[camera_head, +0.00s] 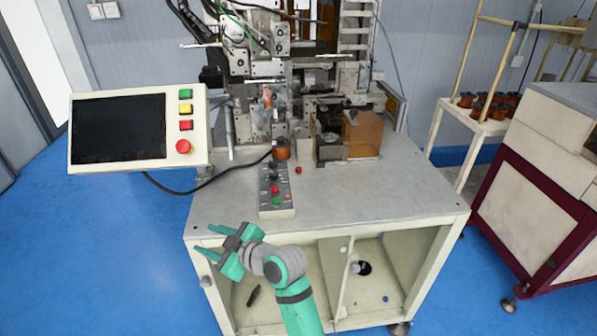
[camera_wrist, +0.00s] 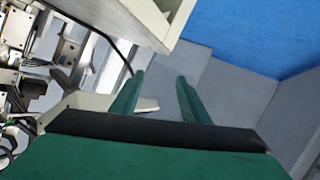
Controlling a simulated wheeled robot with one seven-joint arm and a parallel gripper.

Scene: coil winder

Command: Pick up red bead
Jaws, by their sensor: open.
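A small red bead (camera_head: 298,170) lies on the grey tabletop of the coil winder (camera_head: 350,200), just right of the button box and in front of the machine. My gripper (camera_head: 205,239) is teal and is at the table's front left edge, to the left of and nearer than the bead. The jaws are apart with nothing between them, and they point to the left. In the wrist view the two open fingers (camera_wrist: 160,78) show against grey and blue floor areas. I cannot make out the bead in the wrist view.
A button box (camera_head: 277,200) stands left of the bead, with a copper coil spool (camera_head: 282,150) behind. A screen panel (camera_head: 135,130) overhangs the left side. An orange block (camera_head: 362,135) is at the right. The table's front right is clear.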

